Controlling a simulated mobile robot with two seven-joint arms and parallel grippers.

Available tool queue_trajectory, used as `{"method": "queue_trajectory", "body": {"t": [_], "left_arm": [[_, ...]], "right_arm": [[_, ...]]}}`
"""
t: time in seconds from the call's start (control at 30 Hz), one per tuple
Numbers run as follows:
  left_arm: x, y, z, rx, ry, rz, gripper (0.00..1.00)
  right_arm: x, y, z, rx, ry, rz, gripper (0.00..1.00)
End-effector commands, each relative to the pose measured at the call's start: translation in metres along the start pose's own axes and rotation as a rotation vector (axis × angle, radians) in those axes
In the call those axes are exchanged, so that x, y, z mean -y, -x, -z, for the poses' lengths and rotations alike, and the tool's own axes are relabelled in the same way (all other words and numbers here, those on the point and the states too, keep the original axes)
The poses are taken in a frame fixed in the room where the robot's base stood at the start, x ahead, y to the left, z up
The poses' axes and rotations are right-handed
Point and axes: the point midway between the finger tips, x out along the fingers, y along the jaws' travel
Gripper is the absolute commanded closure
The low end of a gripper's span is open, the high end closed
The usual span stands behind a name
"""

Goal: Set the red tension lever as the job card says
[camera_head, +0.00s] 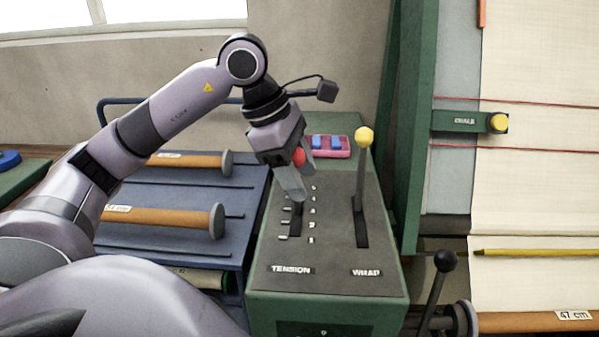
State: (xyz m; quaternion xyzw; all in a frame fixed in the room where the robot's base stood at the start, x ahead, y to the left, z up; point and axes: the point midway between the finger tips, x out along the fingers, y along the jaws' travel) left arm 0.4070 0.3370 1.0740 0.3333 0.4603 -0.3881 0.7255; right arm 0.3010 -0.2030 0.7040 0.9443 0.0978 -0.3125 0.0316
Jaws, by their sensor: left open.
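The red knob (299,157) of the tension lever shows between the fingers of my left gripper (307,185). The gripper is open around the knob; I cannot tell whether a finger touches it. The gripper hides most of the lever's shaft. The lever's slot (295,222) runs down the dark panel above the word TENSION, with tick marks on its left and small numbers on its right. The knob is near the slot's upper end, but the exact mark is hidden. I cannot make out a job card. My right gripper is not in view.
The yellow-knobbed WRAP lever (361,185) stands upright close to the right. A pink tray (344,152) with blue blocks lies behind the panel. A blue rack (175,258) with wooden rollers is at left. A green post (408,130) and cream cloth (540,130) are at right.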

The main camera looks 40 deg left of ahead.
Motion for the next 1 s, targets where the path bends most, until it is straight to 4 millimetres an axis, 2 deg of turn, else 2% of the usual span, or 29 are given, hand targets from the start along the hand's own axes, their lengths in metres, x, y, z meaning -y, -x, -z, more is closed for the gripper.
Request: {"method": "queue_trajectory", "body": {"t": [0.3,0.43,0.6,1.0], "left_arm": [[-0.001,0.048,0.0,0.002,0.001,-0.005,0.44],[-0.001,0.062,0.001,0.0,0.002,-0.001,0.44],[0.0,0.07,0.001,-0.001,0.002,0.0,0.44],[0.0,0.069,0.001,-0.002,0.002,0.0,0.44]], "right_arm": [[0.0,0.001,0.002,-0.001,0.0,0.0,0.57],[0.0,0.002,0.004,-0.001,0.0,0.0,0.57],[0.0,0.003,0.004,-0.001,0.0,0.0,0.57],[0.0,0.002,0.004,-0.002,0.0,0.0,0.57]]}}
